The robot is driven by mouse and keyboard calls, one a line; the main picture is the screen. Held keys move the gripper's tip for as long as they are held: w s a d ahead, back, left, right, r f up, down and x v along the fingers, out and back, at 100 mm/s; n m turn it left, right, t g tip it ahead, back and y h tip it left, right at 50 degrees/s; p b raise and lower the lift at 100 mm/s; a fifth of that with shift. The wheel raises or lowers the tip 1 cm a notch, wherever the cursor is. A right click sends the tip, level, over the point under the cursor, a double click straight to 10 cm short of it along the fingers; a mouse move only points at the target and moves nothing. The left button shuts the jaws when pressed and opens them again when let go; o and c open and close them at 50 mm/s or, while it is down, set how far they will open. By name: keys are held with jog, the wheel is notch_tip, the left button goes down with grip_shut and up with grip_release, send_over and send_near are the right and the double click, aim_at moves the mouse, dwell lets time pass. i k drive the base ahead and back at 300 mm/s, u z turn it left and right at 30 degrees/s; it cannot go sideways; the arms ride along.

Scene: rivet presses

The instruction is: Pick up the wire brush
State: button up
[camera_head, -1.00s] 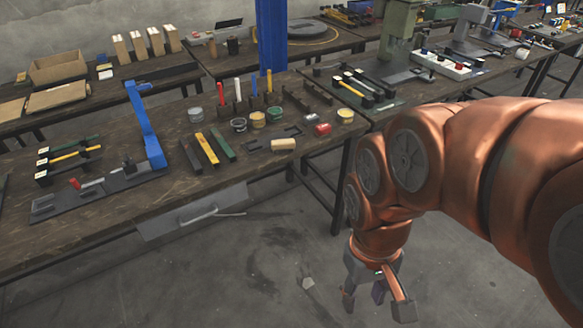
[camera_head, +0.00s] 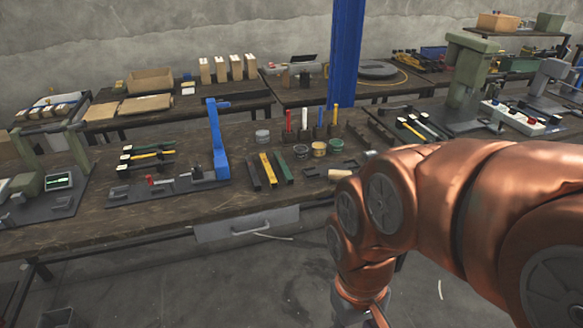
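I cannot make out a wire brush for certain. A small pale wood block (camera_head: 340,174) lies near the right front of the workbench (camera_head: 120,218), and at this size I cannot tell whether it has bristles. My gripper (camera_head: 362,312) hangs in front of the bench at the bottom edge, below the bench top and apart from everything on it. Its fingertips are cut off by the frame, so its opening does not show. My copper arm hides part of the bench's right end.
Black, yellow and green bars (camera_head: 267,170) lie mid-bench, with several round tins (camera_head: 319,149) beside them. A blue press (camera_head: 217,140) stands left of the bars. A blue post (camera_head: 345,55) rises behind. A drawer (camera_head: 245,224) is on the bench front. Floor shows below.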

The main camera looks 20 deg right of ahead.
aim_at(336, 175)
jog(key=u, duration=0.3)
jog(key=i, duration=1.15)
jog(key=z, duration=0.25)
